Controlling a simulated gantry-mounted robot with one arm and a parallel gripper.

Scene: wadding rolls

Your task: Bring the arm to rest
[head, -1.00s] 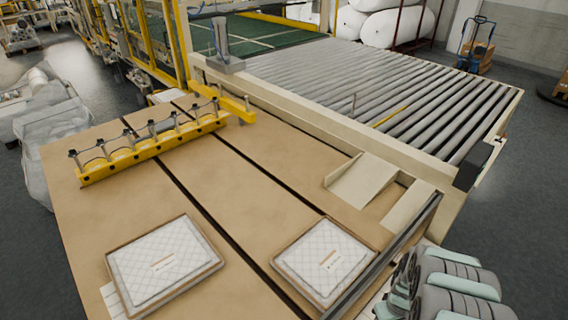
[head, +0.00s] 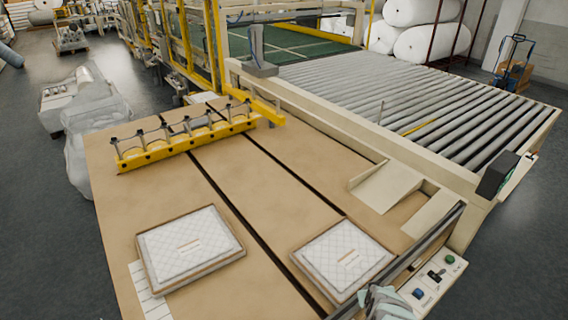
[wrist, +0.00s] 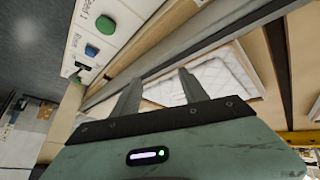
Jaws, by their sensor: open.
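In the wrist view my gripper (wrist: 160,88) is open. Its two grey fingers stand apart with nothing between them, above the black bar and the pale green hand. Behind them lie a metal rail (wrist: 180,52) and, beyond it, the quilted white pad in the right tray (wrist: 225,80). In the head view only a small pale green and grey part of my arm shows at the bottom edge, near the right tray (head: 343,258); the fingers cannot be made out there. The rest of my arm is out of view.
A control panel (head: 437,280) with coloured buttons sits close by, right of the arm. A left tray (head: 190,248) with a white pad lies on the brown table (head: 260,195). A yellow bar with clamps (head: 185,141) stands at the back. A roller conveyor (head: 400,100) lies behind.

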